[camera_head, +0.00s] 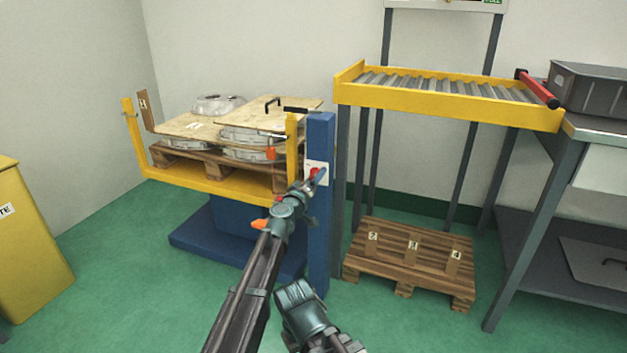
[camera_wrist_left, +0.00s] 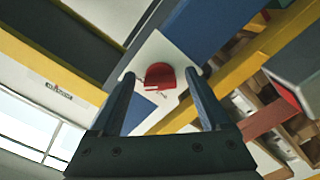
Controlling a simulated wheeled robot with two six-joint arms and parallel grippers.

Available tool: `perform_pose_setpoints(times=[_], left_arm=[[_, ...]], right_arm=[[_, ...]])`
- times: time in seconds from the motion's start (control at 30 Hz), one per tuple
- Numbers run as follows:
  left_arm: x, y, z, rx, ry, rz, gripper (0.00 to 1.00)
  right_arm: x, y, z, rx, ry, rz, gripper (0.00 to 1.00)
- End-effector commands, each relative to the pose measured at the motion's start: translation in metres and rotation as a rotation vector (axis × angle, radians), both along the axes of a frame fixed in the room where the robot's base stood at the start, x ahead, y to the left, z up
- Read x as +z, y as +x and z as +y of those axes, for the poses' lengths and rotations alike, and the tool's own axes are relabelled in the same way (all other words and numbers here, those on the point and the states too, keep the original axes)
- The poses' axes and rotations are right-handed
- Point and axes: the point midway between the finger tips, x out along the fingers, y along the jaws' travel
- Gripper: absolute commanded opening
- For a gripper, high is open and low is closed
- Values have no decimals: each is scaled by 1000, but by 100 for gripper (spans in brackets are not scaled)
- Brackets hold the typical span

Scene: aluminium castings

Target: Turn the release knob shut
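The red release knob (camera_head: 314,172) sits on a white plate (camera_head: 323,165) on the blue post (camera_head: 321,230). In the left wrist view the knob (camera_wrist_left: 160,76) lies between the two fingertips, with small dark marks on the plate below it. My left gripper (camera_head: 318,179) is at the knob in the head view and partly covers it. In the wrist view the left gripper (camera_wrist_left: 160,76) is open, with a gap at each side of the knob. Whether the fingers reach around it in depth is hard to tell. My right gripper's fingers do not show.
A yellow-edged lift platform (camera_head: 222,188) bears a pallet with castings and plywood sheets, left of the post. A roller conveyor (camera_head: 450,100) stands right of it, above a low pallet (camera_head: 412,257). A yellow bin (camera_head: 30,245) stands far left. Green floor lies open between.

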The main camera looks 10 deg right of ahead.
Motion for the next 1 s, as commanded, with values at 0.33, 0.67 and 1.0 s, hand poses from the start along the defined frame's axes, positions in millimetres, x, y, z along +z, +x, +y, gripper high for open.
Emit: perform_pose_setpoints(times=[0.33,0.67,1.0], left_arm=[[0,0,0,0,0,0,19],[0,0,0,0,-13,7,0],[1,-1,-1,-1,-175,102,0]], right_arm=[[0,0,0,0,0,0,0],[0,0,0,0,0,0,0],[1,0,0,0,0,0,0]])
